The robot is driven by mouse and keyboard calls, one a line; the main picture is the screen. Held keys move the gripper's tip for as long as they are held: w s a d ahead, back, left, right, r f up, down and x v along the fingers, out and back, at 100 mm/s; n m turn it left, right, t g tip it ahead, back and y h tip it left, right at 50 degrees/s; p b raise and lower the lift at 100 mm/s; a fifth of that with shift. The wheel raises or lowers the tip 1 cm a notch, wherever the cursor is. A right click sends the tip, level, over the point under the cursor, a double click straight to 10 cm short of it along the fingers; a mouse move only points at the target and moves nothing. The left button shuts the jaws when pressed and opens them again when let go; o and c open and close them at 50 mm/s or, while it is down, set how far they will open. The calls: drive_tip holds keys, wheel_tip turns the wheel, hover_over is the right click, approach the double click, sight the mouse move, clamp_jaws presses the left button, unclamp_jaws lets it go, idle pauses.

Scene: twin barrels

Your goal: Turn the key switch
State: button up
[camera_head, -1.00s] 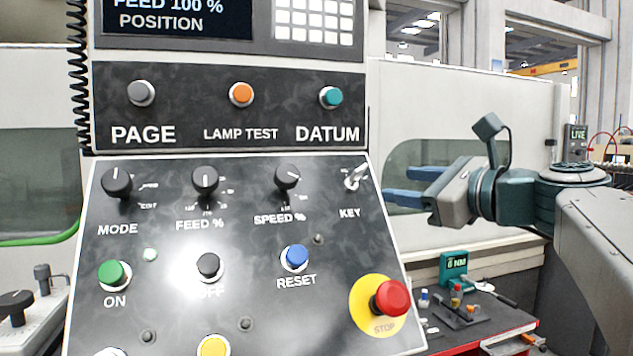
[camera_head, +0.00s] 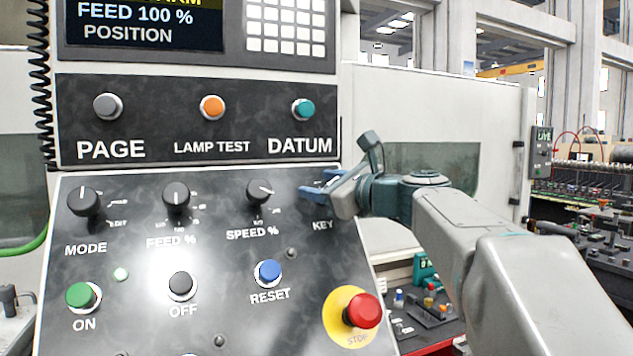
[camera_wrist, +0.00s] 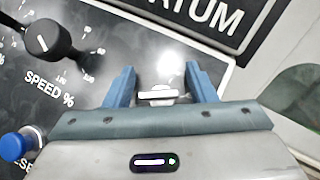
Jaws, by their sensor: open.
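The key switch shows in the wrist view as a small silvery key (camera_wrist: 158,95) standing out from the dark panel. My gripper (camera_wrist: 160,78) is open, with one blue finger on each side of the key. I cannot tell whether either finger touches it. In the head view my gripper (camera_head: 320,186) is at the panel's upper right, just above the KEY label (camera_head: 323,225), and it hides the key there.
The black SPEED % knob (camera_head: 259,192) is left of the key, and the DATUM button (camera_head: 303,109) is above. The blue RESET button (camera_head: 268,272) and red STOP button (camera_head: 362,310) are below.

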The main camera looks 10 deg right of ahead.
drive_tip(key=c, duration=1)
drive_tip(key=shift+n, duration=0.5)
drive_tip(key=shift+a+n+g+y+p, duration=0.15)
drive_tip(key=shift+n+g+y+p, duration=0.4)
drive_tip(key=shift+n+g+y, duration=0.4)
drive_tip(key=n+g+p, duration=0.2)
drive_tip(key=n+g, duration=0.1)
drive_tip(key=n, duration=0.2)
drive_tip(key=shift+s+y, duration=0.1)
drive_tip(key=shift+y, duration=0.15)
drive_tip(key=n+g+p, duration=0.2)
drive_tip(key=n+p, duration=0.1)
drive_tip(key=shift+s+a+f+n+g, duration=0.1)
drive_tip(key=shift+s+f+n+g, duration=0.05)
drive_tip(key=shift+n+g, duration=0.15)
drive_tip(key=shift+s+f+n+g+p, duration=0.1)
drive_tip(key=shift+f+n+g+p, duration=0.15)
drive_tip(key=shift+n+g+p, duration=0.7)
drive_tip(key=shift+f+h+p, duration=0.1)
drive_tip(key=shift+h+p, duration=0.2)
drive_tip(key=shift+h, duration=0.1)
